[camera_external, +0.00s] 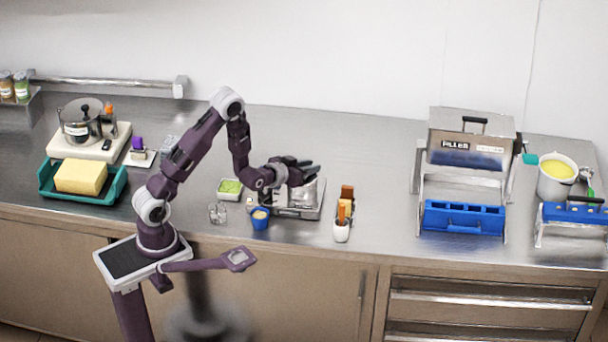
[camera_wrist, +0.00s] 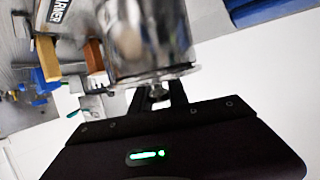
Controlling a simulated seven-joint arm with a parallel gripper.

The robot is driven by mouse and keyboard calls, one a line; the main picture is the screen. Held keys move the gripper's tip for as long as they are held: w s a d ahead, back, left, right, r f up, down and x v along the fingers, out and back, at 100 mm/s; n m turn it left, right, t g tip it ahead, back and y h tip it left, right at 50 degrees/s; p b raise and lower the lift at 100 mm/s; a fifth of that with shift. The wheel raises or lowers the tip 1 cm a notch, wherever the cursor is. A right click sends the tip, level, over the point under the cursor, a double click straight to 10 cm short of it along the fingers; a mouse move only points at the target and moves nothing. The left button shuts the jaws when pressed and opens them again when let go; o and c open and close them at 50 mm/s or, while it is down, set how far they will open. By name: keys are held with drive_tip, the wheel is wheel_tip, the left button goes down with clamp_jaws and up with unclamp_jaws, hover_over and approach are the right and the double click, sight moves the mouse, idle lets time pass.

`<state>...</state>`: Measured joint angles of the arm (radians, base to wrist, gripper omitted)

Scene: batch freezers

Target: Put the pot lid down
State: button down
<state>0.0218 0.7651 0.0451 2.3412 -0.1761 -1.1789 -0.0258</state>
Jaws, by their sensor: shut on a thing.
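My gripper (camera_external: 308,172) is over the middle of the steel counter, just above a shiny metal vessel (camera_external: 308,193) on a small grey stand. In the wrist view my gripper (camera_wrist: 160,92) is shut on a small knob-like part at the rim of a shiny metal piece, which looks like the pot lid (camera_wrist: 178,71). A shiny metal cylinder (camera_wrist: 150,35) fills the view just beyond that rim. I cannot tell whether lid and vessel touch. In the external view the lid is hard to make out behind my gripper.
A steel pot (camera_external: 75,130) stands on a white board at the left, behind a green tray (camera_external: 108,192) with a yellow block. A blue cup (camera_external: 260,222) and white utensil holder (camera_external: 341,231) stand near the front edge. The counter is clear right of the holder, before the blue rack (camera_external: 462,218).

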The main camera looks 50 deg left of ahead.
drive_tip(key=s+r, duration=0.1)
drive_tip(key=r, duration=0.2)
drive_tip(key=s+r+m+h, duration=0.1)
drive_tip(key=r, duration=0.2)
drive_tip(key=s+r+h, duration=0.1)
drive_tip(key=r, duration=0.3)
drive_tip(key=shift+s+a+r+m, duration=0.1)
drive_tip(key=shift+s+m, duration=0.2)
drive_tip(key=shift+m, duration=0.1)
drive_tip(key=w+n+y, duration=0.1)
drive_tip(key=w+y, duration=0.1)
drive_tip(key=w, duration=0.1)
drive_tip(key=shift+w+f+n, duration=0.2)
drive_tip(key=shift+w+n, duration=0.1)
drive_tip(key=shift+n, duration=0.1)
wheel_tip(320, 180, down, 10)
drive_tip(key=shift+r, duration=0.15)
drive_tip(key=c, duration=1.3)
unclamp_jaws()
